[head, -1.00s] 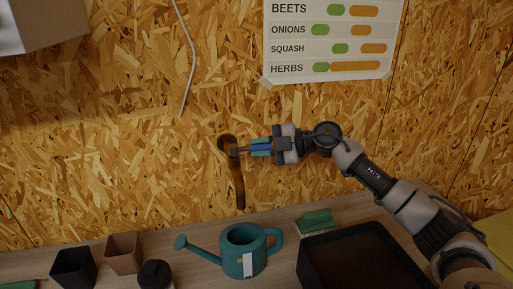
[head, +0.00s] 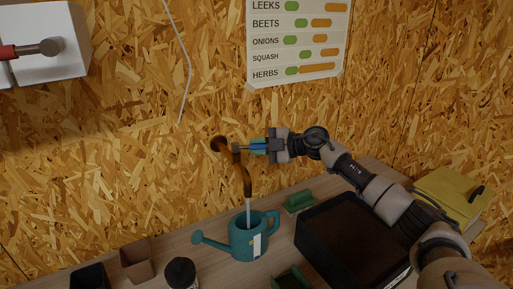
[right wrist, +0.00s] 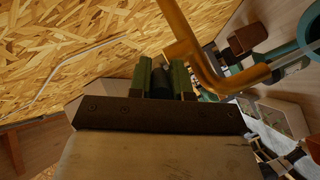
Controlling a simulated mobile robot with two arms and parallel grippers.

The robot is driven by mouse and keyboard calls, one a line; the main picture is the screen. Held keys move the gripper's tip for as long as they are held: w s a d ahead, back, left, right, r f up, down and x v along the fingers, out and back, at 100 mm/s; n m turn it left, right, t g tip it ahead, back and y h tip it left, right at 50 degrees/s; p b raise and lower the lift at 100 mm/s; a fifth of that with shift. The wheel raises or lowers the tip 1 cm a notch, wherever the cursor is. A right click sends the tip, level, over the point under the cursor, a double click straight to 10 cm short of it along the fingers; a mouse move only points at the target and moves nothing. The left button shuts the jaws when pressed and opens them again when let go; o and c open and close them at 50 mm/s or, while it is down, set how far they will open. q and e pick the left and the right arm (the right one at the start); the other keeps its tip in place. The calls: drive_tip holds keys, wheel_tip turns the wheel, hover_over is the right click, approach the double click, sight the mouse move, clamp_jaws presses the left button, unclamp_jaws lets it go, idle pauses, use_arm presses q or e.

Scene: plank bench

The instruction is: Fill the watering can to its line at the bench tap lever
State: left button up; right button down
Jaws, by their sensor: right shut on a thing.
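The teal watering can (head: 246,240) stands upright on the bench under the brown tap spout (head: 246,183). A pale stream of water (head: 249,212) runs from the spout into its open top. A white strip (head: 257,245) shows on the can's side; I cannot make out the water level or a line. My right gripper (head: 257,147) is shut on the tap lever (head: 237,148), above the can. In the right wrist view the fingers (right wrist: 162,80) close around the dark lever, beside the tap pipe (right wrist: 203,70). My left gripper is not in view.
A black tray (head: 345,235) lies right of the can, with a green-backed brush (head: 299,201) behind it. Pots (head: 137,260) and a dark round container (head: 181,273) stand at the left. A yellow item (head: 450,195) lies at the far right.

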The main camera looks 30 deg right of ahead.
drive_tip(key=c, duration=1.5)
unclamp_jaws()
drive_tip(key=o, duration=0.4)
drive_tip(key=shift+o, duration=0.2)
drive_tip(key=shift+s+d, duration=0.15)
use_arm(q)
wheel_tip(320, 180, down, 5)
drive_tip(key=b, duration=0.4)
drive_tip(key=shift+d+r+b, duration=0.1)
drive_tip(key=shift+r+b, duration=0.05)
drive_tip(key=shift+b, duration=0.2)
use_arm(e)
drive_tip(key=v, duration=1)
drive_tip(key=shift+r, duration=0.1)
